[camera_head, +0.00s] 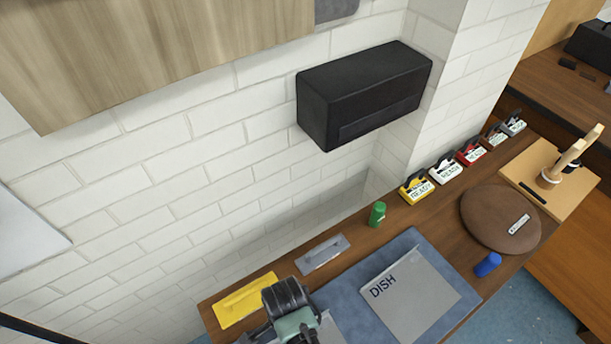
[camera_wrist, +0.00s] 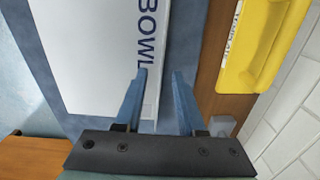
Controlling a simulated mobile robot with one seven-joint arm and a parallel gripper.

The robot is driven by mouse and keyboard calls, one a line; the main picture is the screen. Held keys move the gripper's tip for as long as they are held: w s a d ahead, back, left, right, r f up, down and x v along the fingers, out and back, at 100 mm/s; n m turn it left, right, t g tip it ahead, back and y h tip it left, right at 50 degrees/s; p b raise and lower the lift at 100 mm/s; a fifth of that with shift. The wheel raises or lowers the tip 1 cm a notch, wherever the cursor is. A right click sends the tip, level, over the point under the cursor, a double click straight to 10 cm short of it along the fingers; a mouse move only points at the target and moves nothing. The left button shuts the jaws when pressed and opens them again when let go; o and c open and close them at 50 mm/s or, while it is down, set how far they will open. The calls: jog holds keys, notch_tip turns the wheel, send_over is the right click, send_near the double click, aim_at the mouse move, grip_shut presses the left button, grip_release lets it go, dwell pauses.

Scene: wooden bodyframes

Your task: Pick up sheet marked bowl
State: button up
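The sheet marked BOWL (camera_wrist: 92,55) is pale grey-white with dark letters and lies on a blue mat (camera_wrist: 28,45) in the wrist view. In the head view a corner of a grey sheet (camera_head: 331,328) shows beside my wrist, most of it hidden or out of frame. My gripper (camera_wrist: 159,72) has two blue fingers, apart and empty. They point at the sheet's edge near the lettering, one finger over the sheet and one past its edge. I cannot tell whether they touch it.
A sheet marked DISH (camera_head: 410,300) lies on the same mat. A yellow holder (camera_head: 246,300), a grey plate with a handle (camera_head: 323,253) and a green cylinder (camera_head: 377,214) stand along the wall. A blue cylinder (camera_head: 488,264) and round brown board (camera_head: 490,215) are at right.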

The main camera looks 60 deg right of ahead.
grip_shut()
dwell(1.4)
